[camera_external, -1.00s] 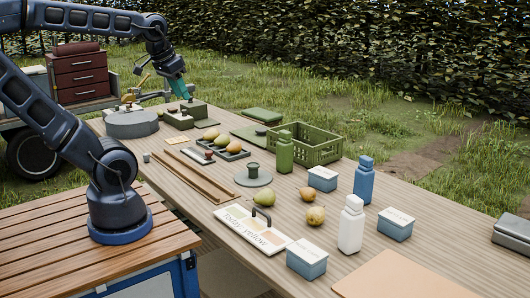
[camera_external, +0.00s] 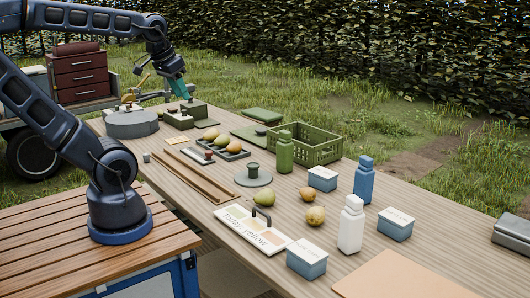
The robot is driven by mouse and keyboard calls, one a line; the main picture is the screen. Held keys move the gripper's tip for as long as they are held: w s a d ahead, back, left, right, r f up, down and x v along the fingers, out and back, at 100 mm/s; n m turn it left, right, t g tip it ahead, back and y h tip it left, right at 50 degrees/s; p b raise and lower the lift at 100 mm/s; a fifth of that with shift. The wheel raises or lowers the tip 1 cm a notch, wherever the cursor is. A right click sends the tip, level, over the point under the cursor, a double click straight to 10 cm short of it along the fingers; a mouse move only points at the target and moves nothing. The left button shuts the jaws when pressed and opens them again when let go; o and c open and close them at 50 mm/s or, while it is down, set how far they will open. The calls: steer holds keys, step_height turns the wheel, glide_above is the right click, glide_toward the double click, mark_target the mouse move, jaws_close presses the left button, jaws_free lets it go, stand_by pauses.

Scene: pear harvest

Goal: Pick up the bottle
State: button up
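Three bottles stand upright on the long wooden table (camera_external: 455,250). A white bottle (camera_external: 351,228) is near the front right. A blue bottle (camera_external: 364,182) stands behind it, and a green bottle (camera_external: 285,153) stands beside the green crate. The task does not say which bottle. My gripper (camera_external: 184,97), with a teal part, hangs over the far left end of the table, above a green box, well away from all three bottles. It is too small to tell whether its fingers are open or shut.
Blue lidded boxes (camera_external: 307,262) stand near the white and blue bottles. Pears (camera_external: 315,215) and a colour card with a handle (camera_external: 252,232) lie to the left. The green crate (camera_external: 325,149) stands at the back edge. A tan board (camera_external: 405,278) lies at the front.

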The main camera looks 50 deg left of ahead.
steer(key=o, duration=0.9)
